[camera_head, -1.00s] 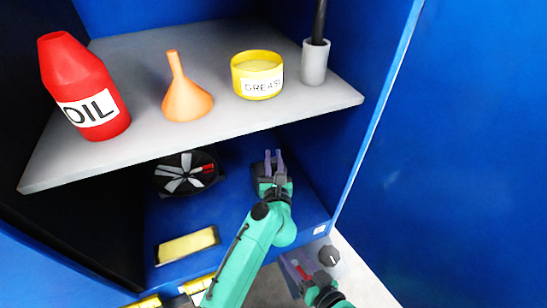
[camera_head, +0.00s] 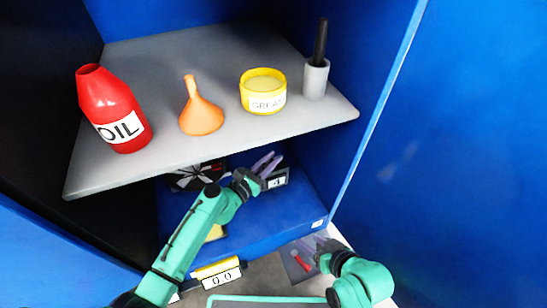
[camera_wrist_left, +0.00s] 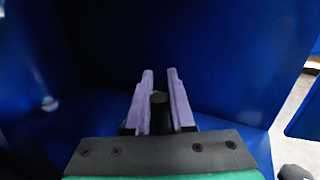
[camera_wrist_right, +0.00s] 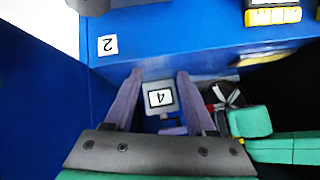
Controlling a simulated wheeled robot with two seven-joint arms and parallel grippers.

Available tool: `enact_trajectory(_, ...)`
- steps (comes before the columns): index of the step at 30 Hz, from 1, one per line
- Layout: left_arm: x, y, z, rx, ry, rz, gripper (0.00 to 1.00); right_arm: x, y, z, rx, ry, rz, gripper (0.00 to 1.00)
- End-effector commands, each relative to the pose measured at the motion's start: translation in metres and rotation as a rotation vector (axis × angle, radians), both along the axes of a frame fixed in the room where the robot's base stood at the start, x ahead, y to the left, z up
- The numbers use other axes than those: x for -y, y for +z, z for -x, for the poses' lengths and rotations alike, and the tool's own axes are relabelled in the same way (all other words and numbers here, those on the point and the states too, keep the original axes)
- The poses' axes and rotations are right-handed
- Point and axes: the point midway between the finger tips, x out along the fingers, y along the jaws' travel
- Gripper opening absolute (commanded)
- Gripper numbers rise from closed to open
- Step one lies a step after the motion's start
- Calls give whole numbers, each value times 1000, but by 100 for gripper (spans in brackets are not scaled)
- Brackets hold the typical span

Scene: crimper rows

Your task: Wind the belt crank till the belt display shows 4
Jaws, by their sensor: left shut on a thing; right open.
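A display (camera_head: 277,181) reading 4 stands in the lower compartment, just right of my left gripper; it also shows in the right wrist view (camera_wrist_right: 160,97). My left gripper (camera_head: 267,163) is under the shelf, beside the display's top. In the left wrist view its fingers are closed around a dark round knob (camera_wrist_left: 159,99), which looks like the crank's handle. The rest of the crank is hidden. My right gripper (camera_head: 312,243) is open and empty, lower right, outside the cabinet's front edge.
The grey shelf (camera_head: 225,146) above carries a red oil bottle (camera_head: 115,110), orange funnel (camera_head: 201,113), grease tin (camera_head: 263,92) and grey brush holder (camera_head: 314,80). A bladed wheel (camera_head: 190,178) sits left. A yellow counter (camera_head: 217,272) and a red-handled part (camera_head: 301,263) lie in front.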

Motion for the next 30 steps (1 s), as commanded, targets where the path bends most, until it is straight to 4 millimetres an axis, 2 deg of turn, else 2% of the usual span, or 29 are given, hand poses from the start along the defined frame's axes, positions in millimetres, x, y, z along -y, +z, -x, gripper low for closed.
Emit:
enact_trajectory(3,-4,-4,-2,3,-104,-2,0,-12,-12,0,62,-5,-53,56)
enact_trajectory(9,-7,-5,-3,3,-265,0,0,-35,-21,3,221,-43,-190,56)
enact_trajectory(19,-10,-2,-4,3,-427,0,0,-37,-41,1,259,-63,-218,56)
enact_trajectory(30,-10,0,-3,3,-466,2,0,-37,-44,1,269,-69,-225,56)
